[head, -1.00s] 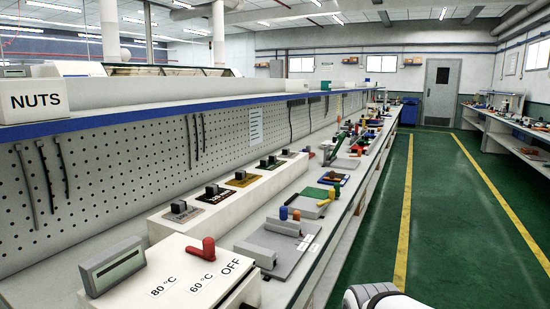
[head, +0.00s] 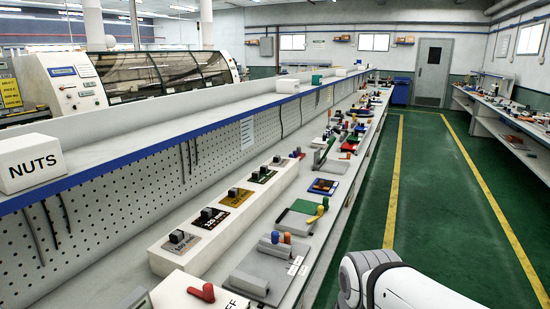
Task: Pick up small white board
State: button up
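I cannot clearly make out a small white board. Small white pieces (head: 295,266) show at the right edge of the nearest grey fixture (head: 252,283) on the bench, but they could be labels. My white arm shows at the bottom right, over the green floor. My gripper is out of the picture, so its state is hidden.
A long bench carries a white switch box (head: 222,215), a red-handled control box (head: 180,290) and several fixtures. A pegboard and shelf with a NUTS box (head: 30,163) run behind. A glass-covered machine (head: 160,72) stands beyond. The green aisle (head: 425,190) is clear.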

aim_at(277, 162)
jog(key=z, duration=0.75)
jog(key=i, duration=0.95)
jog(key=z, duration=0.6)
jog(key=i, duration=1.5)
jog(key=u, duration=0.95)
jog(key=i, duration=0.4)
jog(key=u, duration=0.25)
jog(key=k, duration=0.75)
jog(key=u, duration=0.2)
jog(key=i, duration=1.25)
jog(key=z, duration=0.05)
